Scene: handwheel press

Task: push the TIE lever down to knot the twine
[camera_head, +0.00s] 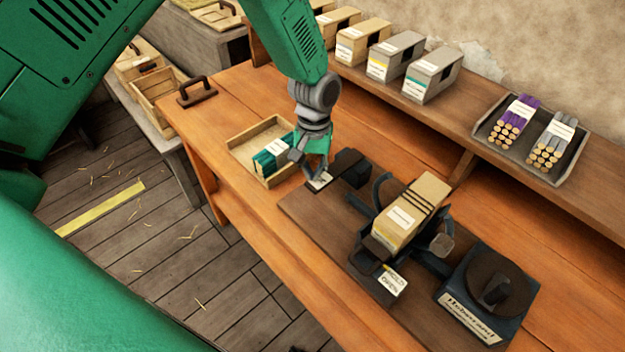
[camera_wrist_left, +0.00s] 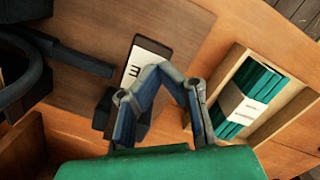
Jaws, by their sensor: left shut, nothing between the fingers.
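The press stands on a brown board (camera_head: 305,213) on the workbench. A dark plate with a white label (camera_head: 319,181) lies at the board's far-left end; in the wrist view the label (camera_wrist_left: 144,68) shows a letter like E, the rest being hidden by my fingers. I take this plate for the TIE lever. My left gripper (camera_head: 303,164) is shut and empty, pointing down just above the plate. In the wrist view its fingertips (camera_wrist_left: 162,70) overlap the label's edge; I cannot tell whether they touch it. A tan block (camera_head: 414,207) with dark bands sits in the press. My right gripper is out of view.
A wooden tray (camera_head: 240,147) with a green bundle (camera_head: 272,158) is close beside my left gripper. Dark curved press arms (camera_head: 382,188) stand to its right. A handwheel unit (camera_head: 490,290) is at front right. A shelf behind holds boxes and a tray (camera_head: 549,172) of stick bundles.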

